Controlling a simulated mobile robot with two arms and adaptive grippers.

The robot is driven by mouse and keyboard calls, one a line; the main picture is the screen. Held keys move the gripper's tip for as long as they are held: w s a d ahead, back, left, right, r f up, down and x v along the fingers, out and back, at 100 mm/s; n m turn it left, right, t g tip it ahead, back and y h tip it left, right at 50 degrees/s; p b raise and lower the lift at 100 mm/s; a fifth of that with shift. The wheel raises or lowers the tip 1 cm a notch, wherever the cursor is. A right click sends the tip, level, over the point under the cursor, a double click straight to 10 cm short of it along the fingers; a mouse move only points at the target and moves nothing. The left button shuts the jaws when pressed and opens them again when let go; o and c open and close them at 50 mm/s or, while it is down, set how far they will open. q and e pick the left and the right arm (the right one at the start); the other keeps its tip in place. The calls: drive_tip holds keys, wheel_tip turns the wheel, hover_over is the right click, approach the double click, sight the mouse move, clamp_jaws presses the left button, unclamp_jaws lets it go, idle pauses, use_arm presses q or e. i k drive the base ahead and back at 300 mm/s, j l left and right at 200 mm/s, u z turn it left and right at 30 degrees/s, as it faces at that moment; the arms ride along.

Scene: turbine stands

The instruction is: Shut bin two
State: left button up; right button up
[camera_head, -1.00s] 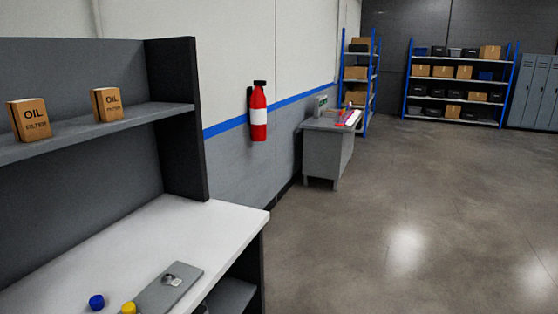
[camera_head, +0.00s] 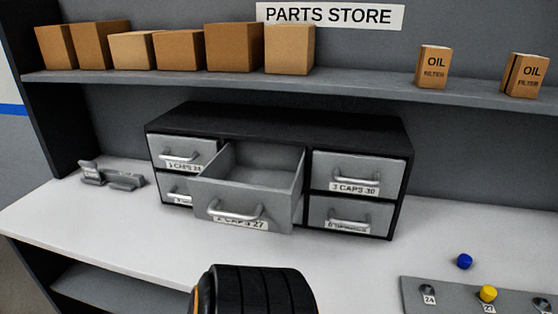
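The grey drawer labelled 2 CAPS 27 (camera_head: 243,208), bin two, stands pulled well out from the top middle of a black drawer cabinet (camera_head: 280,124) on the white bench. Its silver bar handle is on the front face. The visible inside of the drawer looks empty. The drawers labelled 1 CAPS 24 (camera_head: 183,151) and 3 CAPS 30 (camera_head: 360,171) are shut on either side of it. Bin two hides the bottom middle of the cabinet and part of the bottom left drawer. Neither of my grippers is in view.
A shelf above holds several cardboard boxes (camera_head: 234,46) and two oil filter boxes (camera_head: 432,66). A grey holder (camera_head: 113,178) sits left on the bench (camera_head: 70,214). A blue cap (camera_head: 465,261) and a grey plate (camera_head: 455,296) with a yellow cap (camera_head: 488,293) lie at right.

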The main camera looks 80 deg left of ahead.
sight(256, 186)
drive_tip(key=u, duration=2.75)
